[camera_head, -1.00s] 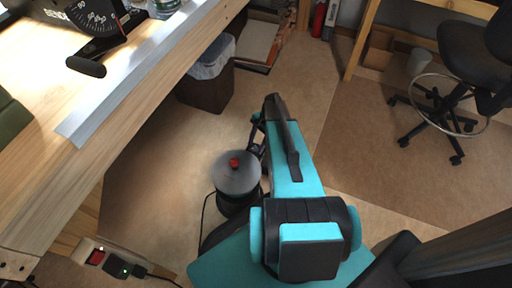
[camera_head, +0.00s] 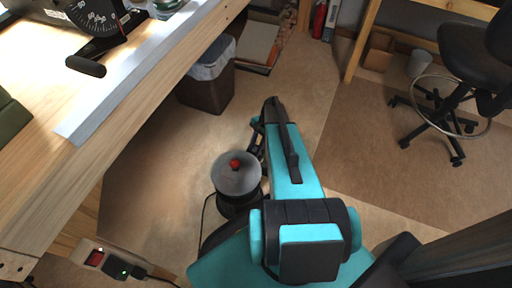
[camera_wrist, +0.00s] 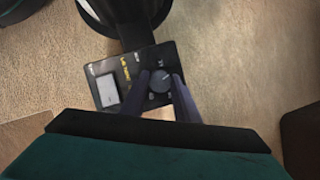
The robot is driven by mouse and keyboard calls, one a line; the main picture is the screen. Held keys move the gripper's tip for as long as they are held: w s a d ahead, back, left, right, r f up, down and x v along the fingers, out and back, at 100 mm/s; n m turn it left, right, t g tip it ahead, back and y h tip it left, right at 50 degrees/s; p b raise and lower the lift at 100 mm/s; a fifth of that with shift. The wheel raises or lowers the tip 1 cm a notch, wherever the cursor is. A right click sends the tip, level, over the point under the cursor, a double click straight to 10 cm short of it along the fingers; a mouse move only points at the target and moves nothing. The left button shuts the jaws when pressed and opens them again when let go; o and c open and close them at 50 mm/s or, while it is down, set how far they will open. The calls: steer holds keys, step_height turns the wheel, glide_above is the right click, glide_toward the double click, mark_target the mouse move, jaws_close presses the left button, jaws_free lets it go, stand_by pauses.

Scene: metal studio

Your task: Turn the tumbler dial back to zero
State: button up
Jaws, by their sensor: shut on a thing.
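The tumbler (camera_head: 237,178) stands on the floor, a dark drum with a grey lid and a red knob on top. In the wrist view, its black control panel (camera_wrist: 107,69) has a pale rectangular switch and the round dark dial (camera_wrist: 160,82). My gripper (camera_wrist: 163,84) is at the panel with its two fingers on either side of the dial, shut on it. The dial's pointer is too small to read. In the head view, my arm hides the dial and most of the gripper.
A wooden workbench (camera_head: 150,108) with a metal edge runs along the left. A dark bin (camera_head: 209,88) stands beneath its far end. A power strip (camera_head: 105,262) with a red switch is at lower left. An office chair (camera_head: 452,95) stands at right. The floor between is clear.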

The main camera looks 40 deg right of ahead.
steer(key=shift+r+n+p, duration=0.1)
steer(key=shift+n+p, duration=0.2)
steer(key=n+p, duration=0.1)
steer(key=n, duration=0.1)
steer(key=n+g+p, duration=0.1)
steer(key=p, duration=0.1)
steer(key=shift+w+r+n+g+p, duration=0.1)
steer(key=shift+w+n+g+p, duration=0.1)
steer(key=shift+n+g+p, duration=0.15)
steer(key=n+g+h+p, duration=0.1)
steer(key=n, duration=0.2)
steer(key=n+h+p, duration=0.1)
steer(key=n+p, duration=0.1)
steer(key=n, duration=0.1)
steer(key=shift+w+a+n+g, duration=0.15)
steer(key=shift+a+n+g, duration=0.05)
steer(key=shift+n+g, duration=0.15)
steer(key=n+h+p, duration=0.1)
steer(key=n, duration=0.1)
steer(key=n+h+p, duration=0.1)
steer(key=n, duration=0.2)
steer(key=shift+a+g, duration=0.2)
steer(key=shift+g, duration=0.1)
steer(key=n+h+p, duration=0.1)
steer(key=n+h, duration=0.1)
steer(key=n, duration=0.4)
steer(key=shift+a, duration=0.15)
steer(key=shift+h, duration=0.3)
